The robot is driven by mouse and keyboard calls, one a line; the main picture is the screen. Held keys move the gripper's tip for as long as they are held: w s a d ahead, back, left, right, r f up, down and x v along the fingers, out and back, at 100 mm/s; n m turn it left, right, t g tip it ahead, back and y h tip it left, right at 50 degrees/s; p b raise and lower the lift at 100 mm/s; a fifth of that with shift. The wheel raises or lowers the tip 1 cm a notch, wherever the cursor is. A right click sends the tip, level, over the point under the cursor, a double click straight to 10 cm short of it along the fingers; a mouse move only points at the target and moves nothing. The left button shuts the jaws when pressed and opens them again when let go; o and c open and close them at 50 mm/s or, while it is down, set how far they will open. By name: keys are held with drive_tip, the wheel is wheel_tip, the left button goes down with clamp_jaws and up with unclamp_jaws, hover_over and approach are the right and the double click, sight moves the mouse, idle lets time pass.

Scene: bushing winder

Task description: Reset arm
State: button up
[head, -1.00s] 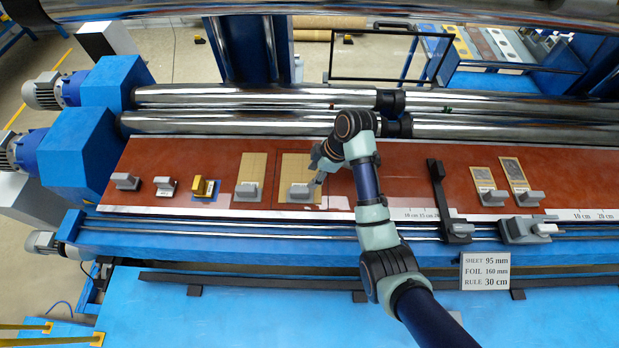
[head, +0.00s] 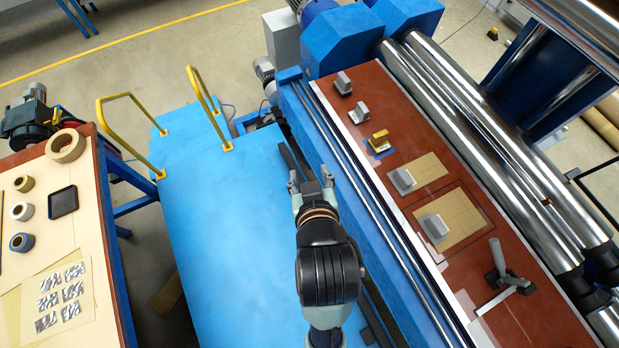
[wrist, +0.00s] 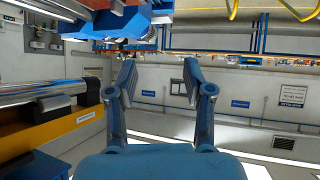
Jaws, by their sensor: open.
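My gripper (head: 311,186) is in the middle of the head view, over the blue platform (head: 215,255) and left of the winder's red-brown work surface (head: 395,125). Its two fingers are spread apart with nothing between them. In the wrist view my gripper (wrist: 159,82) also shows open and empty. That view looks out across the hall, which appears upside down. My gripper is apart from the sheets and grey blocks on the work surface.
Two tan sheets with grey blocks (head: 434,228) lie on the work surface, along with a yellow block (head: 379,140). Steel rollers (head: 490,150) run to the right. A side table (head: 90,240) with tape rolls stands left. Yellow handrails (head: 200,95) border the platform, whose middle is clear.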

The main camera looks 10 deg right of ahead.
drive_tip(key=s+a+r+t, duration=0.1)
drive_tip(key=s+a+r, duration=0.1)
drive_tip(key=a+r, duration=0.1)
drive_tip(key=shift+a+r+m+y, duration=0.15)
drive_tip(key=shift+a+m+y, duration=0.2)
drive_tip(key=shift+a, duration=0.45)
wheel_tip(320, 180, up, 12)
drive_tip(key=p, duration=1.2)
